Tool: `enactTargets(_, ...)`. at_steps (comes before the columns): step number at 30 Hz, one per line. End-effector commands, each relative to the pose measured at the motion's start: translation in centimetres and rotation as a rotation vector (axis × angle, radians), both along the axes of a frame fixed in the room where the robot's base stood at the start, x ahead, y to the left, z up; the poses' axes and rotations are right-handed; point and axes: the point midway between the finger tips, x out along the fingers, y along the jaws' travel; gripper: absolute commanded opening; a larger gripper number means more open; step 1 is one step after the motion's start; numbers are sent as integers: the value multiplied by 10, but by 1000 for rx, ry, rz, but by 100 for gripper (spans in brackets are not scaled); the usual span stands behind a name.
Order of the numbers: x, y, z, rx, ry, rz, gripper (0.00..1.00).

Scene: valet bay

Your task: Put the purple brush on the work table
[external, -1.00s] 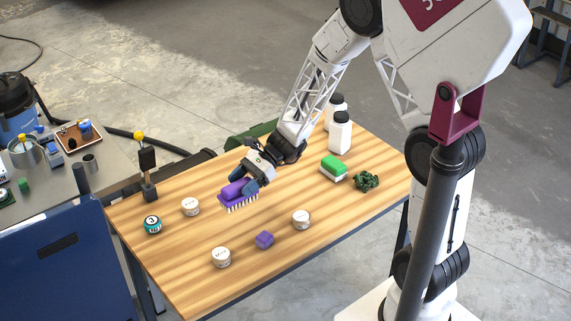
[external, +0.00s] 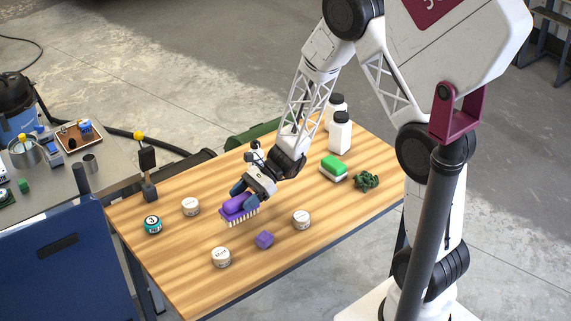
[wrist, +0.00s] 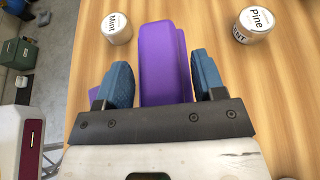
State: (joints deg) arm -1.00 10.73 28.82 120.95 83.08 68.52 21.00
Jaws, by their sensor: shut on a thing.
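The purple brush (external: 238,209) is over the front-middle of the wooden work table (external: 185,265), with its pale bristles facing down. I cannot tell whether the bristles touch the tabletop. My gripper (external: 245,196) is shut on the brush from above, with a blue finger on either side. In the wrist view, the brush's purple body (wrist: 163,55) runs between the two blue fingers of my gripper (wrist: 160,72), and its bristles are hidden.
White tins (external: 191,207) (external: 221,258) (external: 301,219) and a purple cube (external: 264,240) stand around the brush.

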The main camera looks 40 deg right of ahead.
Motion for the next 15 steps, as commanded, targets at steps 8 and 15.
enactTargets(8, 0, 0, -26, 0, 3, 0, 37)
enactTargets(15, 0, 0, -39, 0, 1, 1, 37)
